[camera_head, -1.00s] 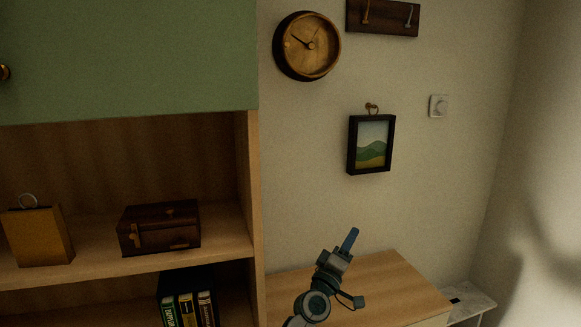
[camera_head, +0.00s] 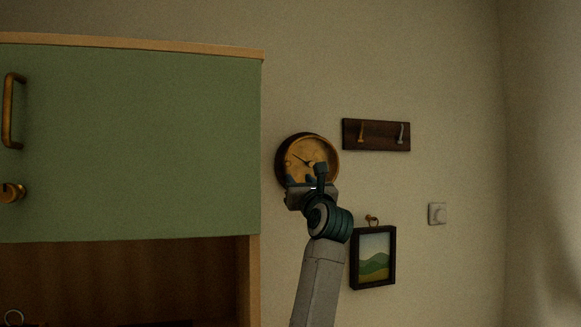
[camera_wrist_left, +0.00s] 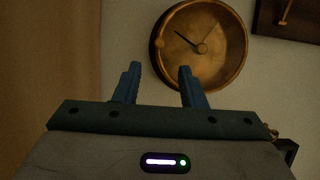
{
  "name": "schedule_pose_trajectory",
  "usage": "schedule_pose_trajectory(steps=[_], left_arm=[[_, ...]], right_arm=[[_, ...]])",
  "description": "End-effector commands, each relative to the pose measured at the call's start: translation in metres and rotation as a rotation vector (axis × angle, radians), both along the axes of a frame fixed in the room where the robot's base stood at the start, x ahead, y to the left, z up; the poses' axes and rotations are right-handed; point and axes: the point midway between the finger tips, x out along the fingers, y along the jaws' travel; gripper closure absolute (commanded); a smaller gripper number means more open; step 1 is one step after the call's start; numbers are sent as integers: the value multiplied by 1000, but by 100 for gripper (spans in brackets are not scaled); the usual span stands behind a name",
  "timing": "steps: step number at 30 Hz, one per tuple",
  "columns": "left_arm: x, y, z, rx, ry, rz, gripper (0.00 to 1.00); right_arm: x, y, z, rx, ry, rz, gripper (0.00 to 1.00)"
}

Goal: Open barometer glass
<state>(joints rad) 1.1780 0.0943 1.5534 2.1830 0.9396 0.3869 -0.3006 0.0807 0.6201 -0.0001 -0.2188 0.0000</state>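The round barometer (camera_head: 304,150) hangs on the wall, with a dark rim, a brass face and a pointer. Its glass cover lies over the face as far as I can tell; the glass itself is hard to make out. My left gripper (camera_head: 305,177) is raised in front of the barometer's lower edge and hides part of it. In the left wrist view the barometer (camera_wrist_left: 222,62) is up and to the right of centre. There, the two blue fingers of my left gripper (camera_wrist_left: 160,68) are apart with nothing between them. My right gripper is in neither view.
A green-fronted cabinet (camera_head: 135,140) stands close on the left. A hook rack (camera_head: 377,135) is right of the barometer. A framed picture (camera_head: 373,257) hangs below, near my left arm. A white wall switch (camera_head: 437,213) is farther right.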

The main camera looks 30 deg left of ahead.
Motion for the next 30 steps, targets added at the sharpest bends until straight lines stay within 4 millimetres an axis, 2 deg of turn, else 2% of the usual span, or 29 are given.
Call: schedule_pose_trajectory(steps=[6, 13, 19, 27, 28, 30], left_arm=[[24, 30, 21, 3, 3, 5, 63], [47, 57, 34, 3, 4, 5, 63], [56, 67, 37, 4, 2, 4, 63], [57, 68, 36, 4, 1, 2, 63], [57, 68, 36, 4, 1, 2, 65], [57, 68, 37, 4, 1, 2, 79]], right_arm=[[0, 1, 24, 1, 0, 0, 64], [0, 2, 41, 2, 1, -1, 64], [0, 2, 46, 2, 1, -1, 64], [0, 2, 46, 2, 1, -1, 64], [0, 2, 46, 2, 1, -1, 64], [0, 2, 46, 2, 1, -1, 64]])
